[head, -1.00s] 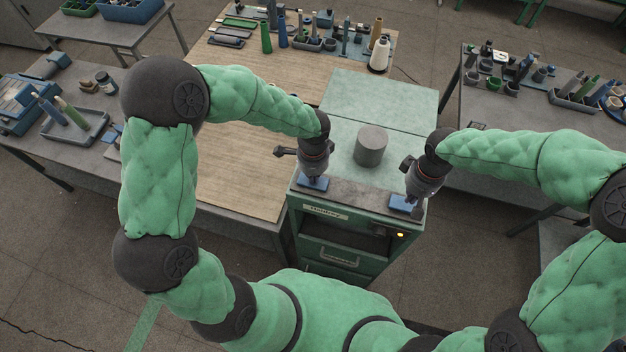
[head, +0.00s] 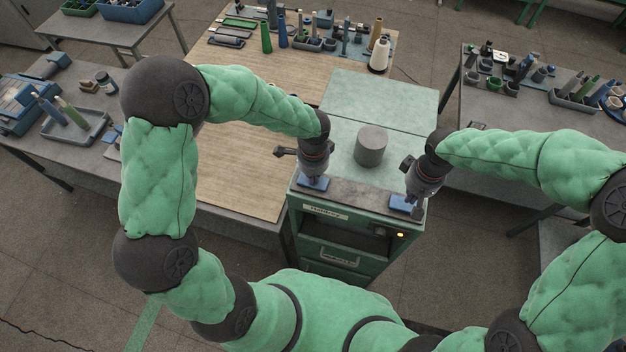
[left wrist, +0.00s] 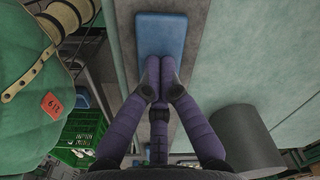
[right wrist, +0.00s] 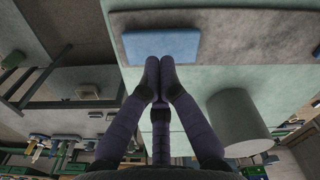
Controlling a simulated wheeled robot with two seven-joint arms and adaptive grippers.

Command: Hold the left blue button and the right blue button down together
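The left blue button (head: 313,183) is a flat blue block on the front left of the green machine top. My left gripper (head: 314,178) points down at it; in the left wrist view the fingertips (left wrist: 159,78) are together, at the near edge of the left button (left wrist: 161,35). The right blue button (head: 401,204) is at the front right. My right gripper (head: 413,196) is over it; in the right wrist view its shut fingertips (right wrist: 159,78) are just beside the right button (right wrist: 161,46). Neither gripper holds anything. Whether the fingertips touch the buttons or the buttons are pressed, I cannot tell.
A grey cylinder (head: 370,146) stands on the machine top (head: 345,118) between and behind my grippers. An orange light (head: 400,234) glows on the machine front. Workbenches with spools and cones stand at left, behind and at right.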

